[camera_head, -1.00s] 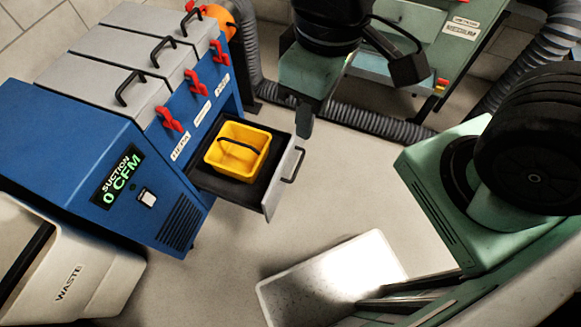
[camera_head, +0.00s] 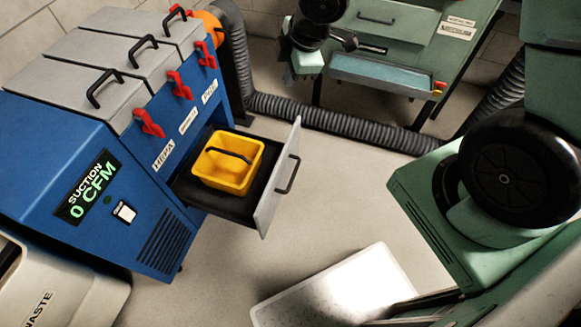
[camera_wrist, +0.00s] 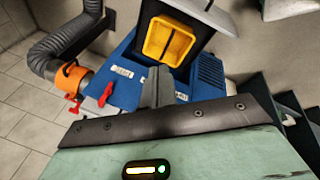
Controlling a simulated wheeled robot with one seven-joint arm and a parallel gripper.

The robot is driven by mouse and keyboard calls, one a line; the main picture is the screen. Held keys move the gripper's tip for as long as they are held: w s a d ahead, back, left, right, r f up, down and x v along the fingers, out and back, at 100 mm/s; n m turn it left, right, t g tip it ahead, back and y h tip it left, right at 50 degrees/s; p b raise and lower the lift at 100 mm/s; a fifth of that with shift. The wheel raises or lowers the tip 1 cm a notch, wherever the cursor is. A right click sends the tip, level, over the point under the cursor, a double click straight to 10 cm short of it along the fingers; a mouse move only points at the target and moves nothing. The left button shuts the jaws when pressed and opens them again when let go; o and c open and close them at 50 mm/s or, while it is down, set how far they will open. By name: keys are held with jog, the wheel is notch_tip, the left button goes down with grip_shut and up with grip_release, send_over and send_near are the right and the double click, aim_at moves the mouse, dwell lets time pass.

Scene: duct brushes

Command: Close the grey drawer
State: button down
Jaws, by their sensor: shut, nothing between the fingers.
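The grey drawer (camera_head: 281,180) stands pulled out of the blue suction unit (camera_head: 60,140), with a black handle on its front. A yellow bin (camera_head: 226,172) with a black handle sits in it. The bin (camera_wrist: 167,40) and the drawer front (camera_wrist: 208,14) also show in the wrist view. My gripper (camera_head: 289,76) is beyond the drawer, at the upper middle of the head view, apart from the drawer front and its handle. In the wrist view my gripper (camera_wrist: 157,86) has its fingers together and empty.
A ribbed grey hose (camera_head: 340,128) runs along the floor behind the drawer. A green bench (camera_head: 400,40) stands at the back. A white waste bin (camera_head: 60,290) is at the lower left. The floor right of the drawer front is clear.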

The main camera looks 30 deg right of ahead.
jog(key=s+d+f+n+g+y+b, duration=0.1)
jog(key=s+d+f+n+y+b, duration=0.25)
jog(key=f, duration=0.85)
jog(key=w+d+f+n+g+y+b, duration=0.15)
jog(key=d+f+n+y+b, duration=0.35)
jog(key=f, duration=0.8)
jog(key=n+h+b, duration=0.2)
jog(key=h, duration=0.1)
send_near(281, 167)
notch_tip(281, 167, down, 5)
jog(key=s, duration=0.2)
jog(key=shift+w+a+r+m+g+y, duration=0.15)
jog(key=shift+w+a, duration=0.2)
jog(key=shift+w, duration=0.2)
jog(key=shift+w+a+f+m+g+y, duration=0.1)
jog(key=shift+w+a, duration=0.3)
jog(key=shift+w, duration=0.15)
jog(key=shift+w+a+r, duration=0.1)
jog(key=shift+w+a, duration=0.25)
